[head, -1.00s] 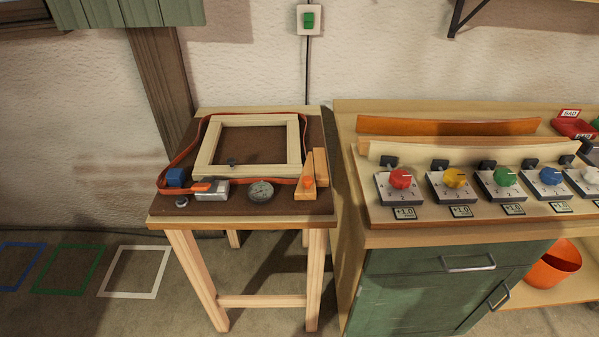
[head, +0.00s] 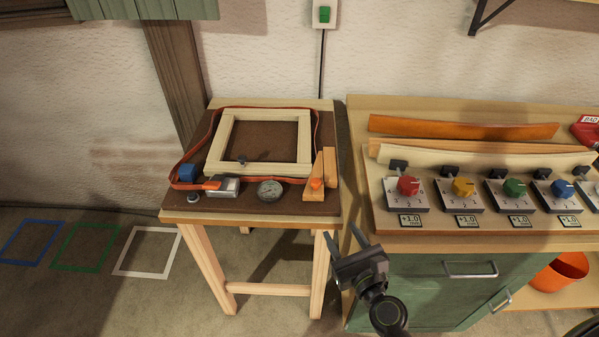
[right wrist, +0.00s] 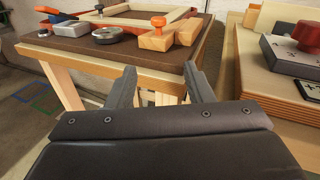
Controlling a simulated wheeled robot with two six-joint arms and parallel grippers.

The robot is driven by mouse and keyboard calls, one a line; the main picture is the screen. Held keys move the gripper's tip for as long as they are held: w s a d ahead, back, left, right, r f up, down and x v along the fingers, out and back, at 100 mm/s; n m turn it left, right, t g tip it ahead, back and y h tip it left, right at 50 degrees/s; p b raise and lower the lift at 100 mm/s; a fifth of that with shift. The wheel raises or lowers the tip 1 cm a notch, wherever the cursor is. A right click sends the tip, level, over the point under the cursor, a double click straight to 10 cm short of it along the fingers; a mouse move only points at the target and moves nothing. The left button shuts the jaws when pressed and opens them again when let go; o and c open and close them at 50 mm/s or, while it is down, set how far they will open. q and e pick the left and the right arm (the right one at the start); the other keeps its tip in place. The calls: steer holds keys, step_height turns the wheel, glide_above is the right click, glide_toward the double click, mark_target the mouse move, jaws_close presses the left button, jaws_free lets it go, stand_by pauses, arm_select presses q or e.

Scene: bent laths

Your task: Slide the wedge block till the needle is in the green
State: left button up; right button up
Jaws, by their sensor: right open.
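The wedge block (head: 314,190) is pale wood with an orange knob (head: 316,183). It lies at the right end of the small table, beside a second wooden wedge piece (head: 329,167); both also show in the right wrist view, with the wedge block (right wrist: 156,40) near the table edge. The round dial gauge (head: 270,190) sits left of it; its needle is too small to read. A wooden frame (head: 217,143) lies behind, with a red strap (head: 206,140) around it. My right gripper (head: 345,238) is open and empty, below and in front of the table's right edge. My left gripper is out of view.
The workbench (head: 419,235) stands close on the right, carrying several coloured knobs and bent laths (head: 463,128). A narrow gap separates it from the table.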

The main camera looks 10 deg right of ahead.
mark_target(318, 185)
steer(key=shift+m+t, duration=0.3)
steer(key=shift+m, duration=0.2)
steer(key=w+p, duration=0.1)
steer(key=w, duration=0.4)
steer(key=w+a+r+p, duration=0.1)
steer(key=w, duration=0.4)
steer(key=w+a+r+p, duration=0.1)
steer(key=w, duration=0.5)
steer(key=shift+r, duration=0.2)
steer(key=shift+w+a, duration=0.15)
steer(key=shift+w, duration=0.6)
jaws_close()
